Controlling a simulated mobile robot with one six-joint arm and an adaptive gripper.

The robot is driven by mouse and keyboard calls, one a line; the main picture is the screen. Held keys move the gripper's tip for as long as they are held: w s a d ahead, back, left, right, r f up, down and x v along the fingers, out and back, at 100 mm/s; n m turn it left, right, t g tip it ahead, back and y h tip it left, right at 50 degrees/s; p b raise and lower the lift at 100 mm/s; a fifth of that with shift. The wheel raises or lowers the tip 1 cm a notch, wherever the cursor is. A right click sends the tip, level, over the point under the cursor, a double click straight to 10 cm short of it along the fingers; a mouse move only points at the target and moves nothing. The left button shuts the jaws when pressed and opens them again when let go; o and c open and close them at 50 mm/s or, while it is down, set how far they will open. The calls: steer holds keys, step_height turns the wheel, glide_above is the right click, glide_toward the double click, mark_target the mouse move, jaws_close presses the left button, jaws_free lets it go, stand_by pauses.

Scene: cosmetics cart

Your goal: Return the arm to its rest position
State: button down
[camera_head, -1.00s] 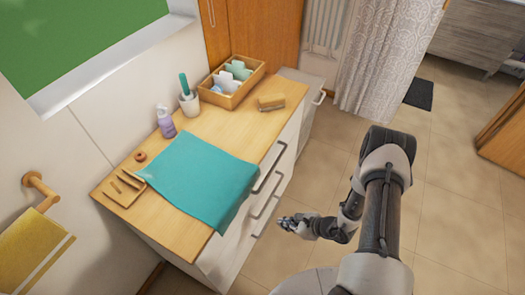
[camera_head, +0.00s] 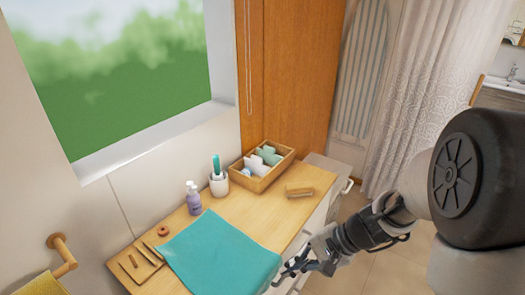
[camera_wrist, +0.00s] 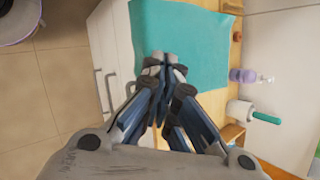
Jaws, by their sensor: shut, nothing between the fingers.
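My gripper (camera_head: 285,275) is beside the front edge of the cart top in the head view, near the right corner of the teal cloth. In the wrist view my gripper (camera_wrist: 165,60) has its fingertips together, with nothing held between them. The fingertips overlap the edge of the teal cloth (camera_wrist: 190,30) in that view. My arm reaches in from the right side of the head view, bent, with a large dark joint close to the camera.
The cart top (camera_head: 245,215) holds the teal cloth (camera_head: 215,255), a lotion bottle (camera_head: 194,200), a white cup (camera_head: 219,184) with a green-handled item, a wooden box (camera_head: 264,168) of cloths and a brush (camera_head: 299,189). A curtain (camera_head: 405,80) hangs behind. Floor is free at right.

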steer(key=s+d+r+n+t+h, duration=0.1)
steer(key=s+d+r+n+h, duration=0.2)
steer(key=s+r, duration=0.4)
steer(key=s+d+r+n+t+h, duration=0.2)
steer(key=s+r+n+h, duration=0.3)
steer(key=s+r, duration=0.3)
steer(key=shift+s+d+n, duration=0.75)
steer(key=shift+d+n, duration=0.05)
steer(key=shift+d, duration=0.1)
